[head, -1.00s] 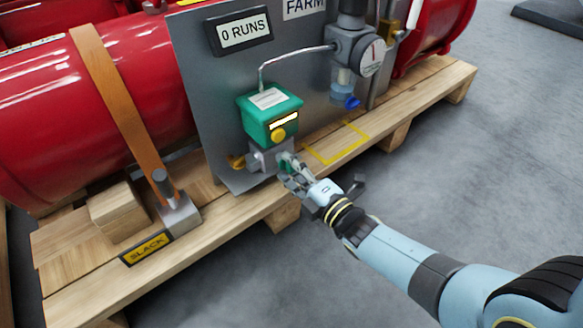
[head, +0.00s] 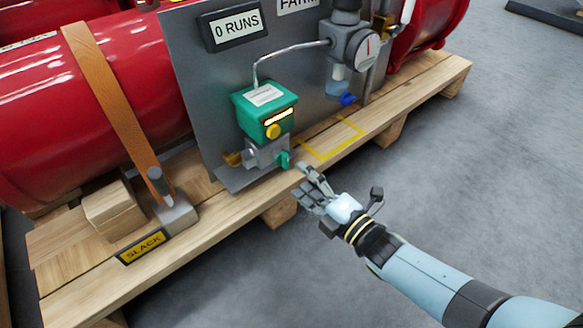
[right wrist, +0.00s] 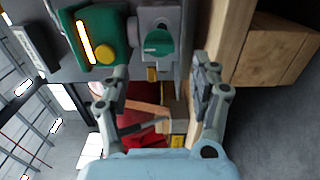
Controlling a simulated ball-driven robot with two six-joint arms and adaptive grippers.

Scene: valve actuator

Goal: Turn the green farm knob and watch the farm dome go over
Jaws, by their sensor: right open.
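The green knob (head: 284,159) sticks out from a grey valve block (head: 262,153) low on the grey panel. Above the block is a green box (head: 265,111) with a lit yellow strip and a round yellow button; I cannot tell which part is the dome. My right gripper (head: 306,180) is open and empty, just right of and below the knob, apart from it. In the right wrist view the knob (right wrist: 158,40) shows on its grey block ahead of the open fingers (right wrist: 163,75). My left gripper is not in view.
The grey panel (head: 205,85) bears a "0 RUNS" sign (head: 235,24), a gauge (head: 367,48) and a blue knob (head: 347,99). A yellow outline (head: 335,138) marks the wooden pallet (head: 210,229). A red tank (head: 130,80) lies behind.

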